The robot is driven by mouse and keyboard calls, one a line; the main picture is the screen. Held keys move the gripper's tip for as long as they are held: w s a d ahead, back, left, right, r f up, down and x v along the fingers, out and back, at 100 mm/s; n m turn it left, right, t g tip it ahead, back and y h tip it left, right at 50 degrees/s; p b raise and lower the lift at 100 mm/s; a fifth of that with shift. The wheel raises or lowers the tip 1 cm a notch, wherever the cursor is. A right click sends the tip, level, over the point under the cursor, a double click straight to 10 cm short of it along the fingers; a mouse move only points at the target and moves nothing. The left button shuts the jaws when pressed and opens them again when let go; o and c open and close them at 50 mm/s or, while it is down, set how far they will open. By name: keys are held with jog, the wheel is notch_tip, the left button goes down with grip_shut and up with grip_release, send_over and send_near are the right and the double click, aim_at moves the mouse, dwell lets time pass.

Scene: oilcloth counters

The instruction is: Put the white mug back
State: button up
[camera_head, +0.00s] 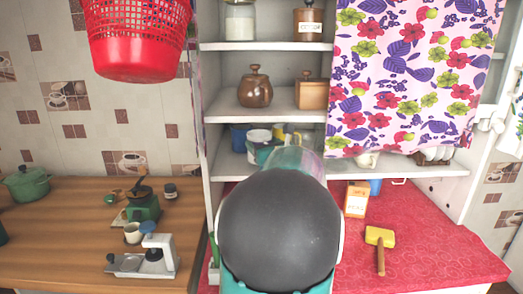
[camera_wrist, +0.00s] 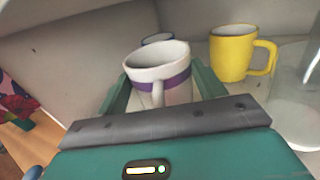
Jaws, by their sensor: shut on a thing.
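The white mug (camera_wrist: 148,64) with a purple band is between the two green fingers of my gripper (camera_wrist: 160,92) in the wrist view, its handle toward my palm. My gripper is shut on it and the mug looks nearly upright. In the head view the white mug (camera_head: 259,136) shows above the green finger, at the lower shelf (camera_head: 225,165). My own arm covers much of that shelf. I cannot tell whether the mug's base touches the shelf.
Another mug (camera_wrist: 157,39) is partly hidden behind the white one. A flowered curtain (camera_head: 410,75) hangs over the shelves' right side.

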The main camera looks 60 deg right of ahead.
jog(key=shift+f, duration=0.8)
jog(key=shift+f, duration=0.2)
jog(key=o, duration=1.2)
jog(key=shift+s+r, duration=0.1)
jog(key=shift+r, duration=0.05)
jog(key=v, duration=1.1)
jog(key=shift+s+a, duration=0.25)
jog(key=shift+a, duration=0.1)
